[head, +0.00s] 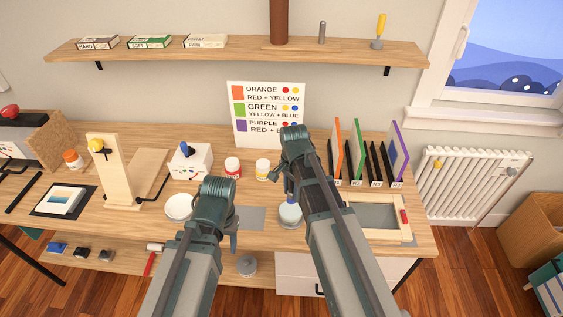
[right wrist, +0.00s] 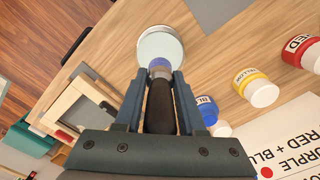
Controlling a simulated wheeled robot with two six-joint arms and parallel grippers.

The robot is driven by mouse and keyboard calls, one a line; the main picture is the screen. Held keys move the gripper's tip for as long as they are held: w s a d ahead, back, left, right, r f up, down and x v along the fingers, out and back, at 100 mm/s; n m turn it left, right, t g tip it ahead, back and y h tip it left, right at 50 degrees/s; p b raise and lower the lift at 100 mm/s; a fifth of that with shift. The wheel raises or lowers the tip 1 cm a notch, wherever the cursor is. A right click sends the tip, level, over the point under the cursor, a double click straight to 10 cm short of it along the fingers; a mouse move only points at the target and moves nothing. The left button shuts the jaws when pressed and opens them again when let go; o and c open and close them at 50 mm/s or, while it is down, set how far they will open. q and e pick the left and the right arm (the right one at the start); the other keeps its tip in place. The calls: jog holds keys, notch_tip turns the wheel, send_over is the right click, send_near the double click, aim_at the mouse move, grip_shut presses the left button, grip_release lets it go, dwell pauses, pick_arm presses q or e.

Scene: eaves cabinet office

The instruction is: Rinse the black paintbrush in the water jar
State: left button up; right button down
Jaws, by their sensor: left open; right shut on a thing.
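The black paintbrush (right wrist: 159,108) is held in my right gripper (right wrist: 160,82), with its dark handle between the jaws and its blue-grey end pointing at the water jar. The water jar (right wrist: 160,44) is round with a pale surface, and the brush end overlaps its near rim in the right wrist view. I cannot tell whether the brush tip is in the jar or above it. In the head view the jar (head: 290,217) stands on the desk just below my right gripper (head: 283,189). My left gripper (head: 233,241) is open and empty, in front of the desk's middle.
Red (head: 232,168) and yellow (head: 262,170) paint jars stand behind; a blue one (right wrist: 207,109) is close beside the brush. A wooden-framed tray (head: 376,238) and upright panels (head: 372,160) are to the right.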

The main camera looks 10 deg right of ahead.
jog(key=shift+f, duration=0.15)
notch_tip(320, 180, down, 6)
jog(key=b, duration=0.6)
jog(key=shift+s+f+b, duration=0.1)
jog(key=shift+f+b, duration=0.3)
jog(key=shift+b, duration=0.15)
dwell(2.0)
jog(key=shift+r, duration=0.15)
notch_tip(320, 180, up, 7)
jog(key=p, duration=0.7)
jog(key=shift+f, duration=0.2)
dwell(0.7)
